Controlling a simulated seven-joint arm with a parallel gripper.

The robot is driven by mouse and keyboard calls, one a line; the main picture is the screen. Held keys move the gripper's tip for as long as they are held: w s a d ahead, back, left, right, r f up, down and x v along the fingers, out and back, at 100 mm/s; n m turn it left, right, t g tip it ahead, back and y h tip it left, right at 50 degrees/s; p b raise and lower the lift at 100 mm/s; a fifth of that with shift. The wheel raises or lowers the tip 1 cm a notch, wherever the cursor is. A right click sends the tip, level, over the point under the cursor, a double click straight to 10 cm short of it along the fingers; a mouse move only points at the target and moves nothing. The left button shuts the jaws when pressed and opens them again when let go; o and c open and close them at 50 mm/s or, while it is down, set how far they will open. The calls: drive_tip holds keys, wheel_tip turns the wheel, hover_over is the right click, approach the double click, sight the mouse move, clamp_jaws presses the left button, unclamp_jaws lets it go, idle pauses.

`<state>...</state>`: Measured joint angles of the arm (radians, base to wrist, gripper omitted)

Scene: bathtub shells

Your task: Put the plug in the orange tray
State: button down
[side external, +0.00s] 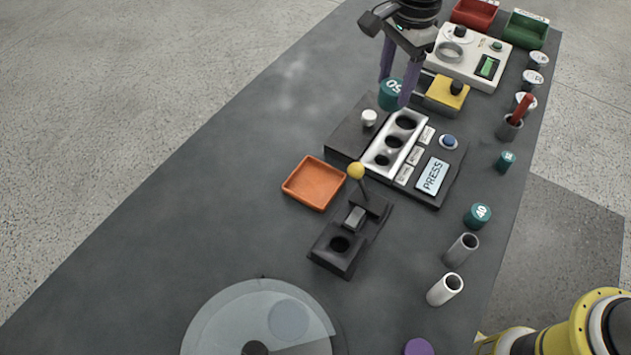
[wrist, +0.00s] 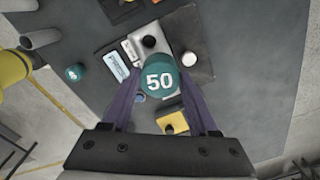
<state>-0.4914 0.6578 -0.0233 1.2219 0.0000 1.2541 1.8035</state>
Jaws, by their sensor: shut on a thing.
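A teal round plug marked 50 (side external: 390,94) is held between the purple fingers of my gripper (side external: 394,92), which is shut on it. In the wrist view the plug (wrist: 160,77) sits between the fingertips with its marked top facing the camera. It overlaps the panel with holes behind it; its exact height is hard to tell. The orange tray (side external: 314,184) is square, shallow and empty, and lies on the dark table left of and nearer than the gripper in the side view.
The panel with round holes (side external: 382,164) and the yellow-knobbed lever box (side external: 338,249) stand beside the tray. A yellow block (side external: 447,93) is close to the gripper. Other teal plugs (side external: 478,214) and upright tubes (side external: 445,289) line the right. Table left of the tray is clear.

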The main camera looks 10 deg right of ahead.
drive_tip(key=s+a+f+n, duration=0.2)
drive_tip(key=a+f+n, duration=0.15)
drive_tip(key=a, duration=0.95)
drive_tip(key=shift+s+a+f, duration=0.3)
drive_tip(key=shift+a+f, duration=0.05)
drive_tip(key=shift+f, duration=1.75)
drive_tip(key=shift+s+a+f, duration=0.3)
drive_tip(key=shift+a+f, duration=0.05)
drive_tip(key=shift+f, duration=1.75)
drive_tip(key=shift+s+a+f, duration=0.3)
drive_tip(key=shift+a+f, duration=0.05)
drive_tip(key=shift+f, duration=1.75)
drive_tip(key=shift+c, duration=0.8)
unclamp_jaws()
drive_tip(key=shift+f, duration=0.15)
wheel_tip(320, 180, up, 12)
drive_tip(key=shift+r, duration=0.2)
